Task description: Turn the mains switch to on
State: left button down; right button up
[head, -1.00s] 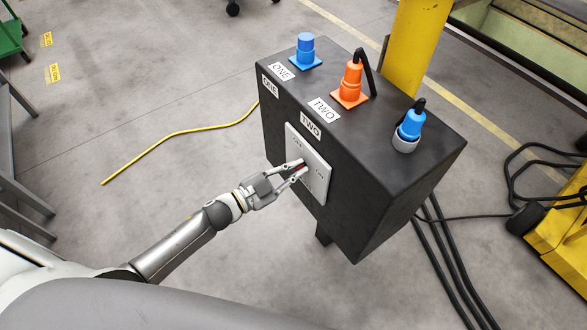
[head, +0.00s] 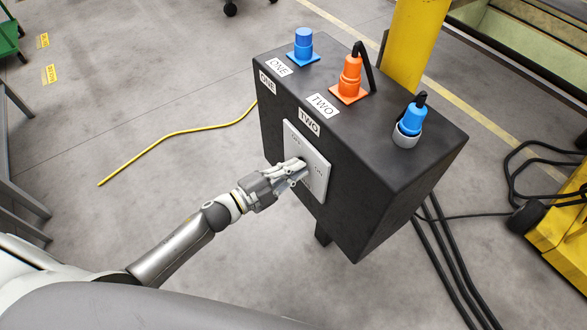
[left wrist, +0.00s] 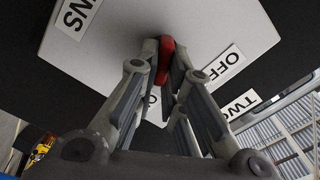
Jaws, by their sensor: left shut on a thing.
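The mains switch is a red handle (left wrist: 165,56) on a light grey plate (head: 316,182), which is on the front face of a black box (head: 375,175). My left gripper (head: 300,168) is at the plate and shut on the red handle. The left wrist view shows the handle between its two fingertips (left wrist: 163,62). An OFF label (left wrist: 223,65) is to the right of the handle there, and another label beneath it is mostly covered by the fingers. In the head view the gripper hides the handle, and its exact angle is hard to tell. My right gripper is not in view.
The box top carries a blue plug (head: 303,45) labelled ONE, an orange plug (head: 350,75) labelled TWO and another blue plug (head: 411,120). A yellow post (head: 416,45) stands behind. Black cables (head: 455,265) and a yellow cable (head: 170,134) lie on the floor.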

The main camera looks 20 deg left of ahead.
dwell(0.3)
pick_arm(q)
jog(key=c, duration=1.5)
grip_release()
jog(key=shift+c, duration=0.2)
jog(key=v, duration=1.2)
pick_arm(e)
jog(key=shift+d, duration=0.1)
